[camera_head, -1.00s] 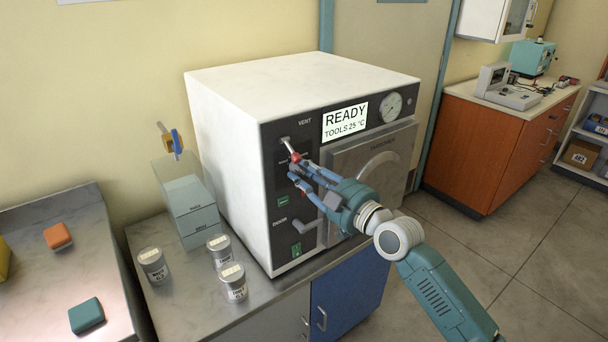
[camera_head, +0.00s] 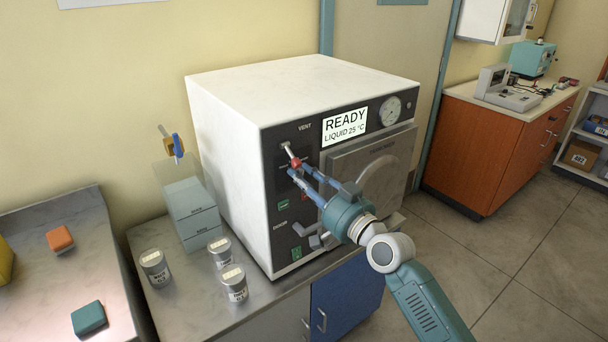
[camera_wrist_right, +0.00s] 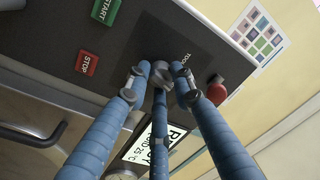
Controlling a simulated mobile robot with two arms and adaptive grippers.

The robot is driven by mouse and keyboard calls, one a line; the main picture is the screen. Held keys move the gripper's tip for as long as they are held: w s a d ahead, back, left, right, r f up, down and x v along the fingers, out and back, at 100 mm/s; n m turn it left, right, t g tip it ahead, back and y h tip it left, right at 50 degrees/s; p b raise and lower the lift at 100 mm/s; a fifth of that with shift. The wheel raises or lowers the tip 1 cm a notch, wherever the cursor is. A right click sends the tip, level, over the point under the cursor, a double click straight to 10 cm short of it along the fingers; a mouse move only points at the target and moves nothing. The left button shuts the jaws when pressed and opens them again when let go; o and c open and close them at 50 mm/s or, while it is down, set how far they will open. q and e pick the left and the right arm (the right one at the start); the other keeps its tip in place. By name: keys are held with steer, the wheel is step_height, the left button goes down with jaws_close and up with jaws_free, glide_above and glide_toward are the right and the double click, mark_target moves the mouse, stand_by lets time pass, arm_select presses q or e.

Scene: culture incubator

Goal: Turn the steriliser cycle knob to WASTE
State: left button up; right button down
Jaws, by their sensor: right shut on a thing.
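The steriliser (camera_head: 225,150) is a white box with a dark front panel. Its display (camera_head: 345,126) reads READY, LIQUID 25 °C. My right gripper (camera_head: 299,172) is at the left part of the panel, with its fingers covering the cycle knob in the head view. In the right wrist view, the grey knob (camera_wrist_right: 163,76) sits between the fingertips of my right gripper (camera_wrist_right: 160,72), which is shut on it. The word TOOLS is readable beside the knob; the other position labels are hidden or unreadable. My left gripper is not in view.
The red-tipped vent lever (camera_head: 291,156) is just above my fingers; its red end (camera_wrist_right: 216,91) is close to them in the wrist view. Green START (camera_wrist_right: 106,10) and red STOP (camera_wrist_right: 87,63) buttons are nearby. Several lidded jars (camera_head: 155,267) stand on the counter.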

steer(key=shift+s+a+f+m+h+p, duration=0.15)
steer(key=shift+m+p, duration=0.4)
steer(key=shift+m, duration=0.75)
steer(key=shift+f+m+h+p, duration=0.1)
steer(key=shift+m+p, duration=0.45)
steer(key=shift+m, duration=0.75)
steer(key=shift+s+a+f+m+h+p, duration=0.15)
steer(key=shift+m+p, duration=0.4)
steer(key=shift+m, duration=0.75)
steer(key=shift+w, duration=0.1)
steer(key=c, duration=1.5)
jaws_free()
steer(key=shift+r, duration=0.2)
steer(key=v, duration=1.2)
steer(key=shift+f, duration=0.15)
